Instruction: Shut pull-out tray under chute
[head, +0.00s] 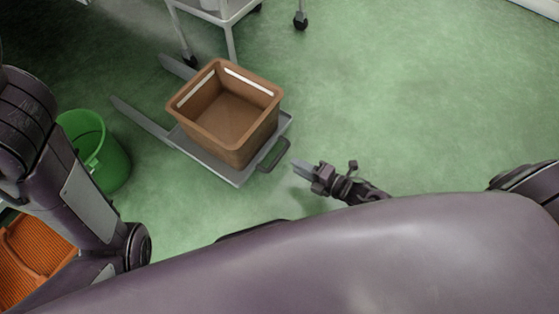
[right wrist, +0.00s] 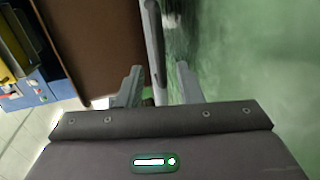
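The grey pull-out tray (head: 237,178) is out over the green floor on two rails, carrying an empty brown crate (head: 232,148). Its dark handle (head: 273,156) is on the tray's lower right edge. My right gripper (head: 298,166) is just right of the handle, fingers pointing towards it. In the right wrist view the fingers (right wrist: 158,85) are apart and empty. The handle (right wrist: 152,25) stands ahead between them, with the brown crate wall (right wrist: 95,45) to the left. I cannot tell whether the fingers touch the handle. My left gripper is out of view. The chute is not seen.
A green bucket (head: 105,165) stands left of the tray, and an orange crate (head: 35,255) is at lower left. A white wheeled trolley (head: 232,45) stands behind the tray. The floor to the right is clear.

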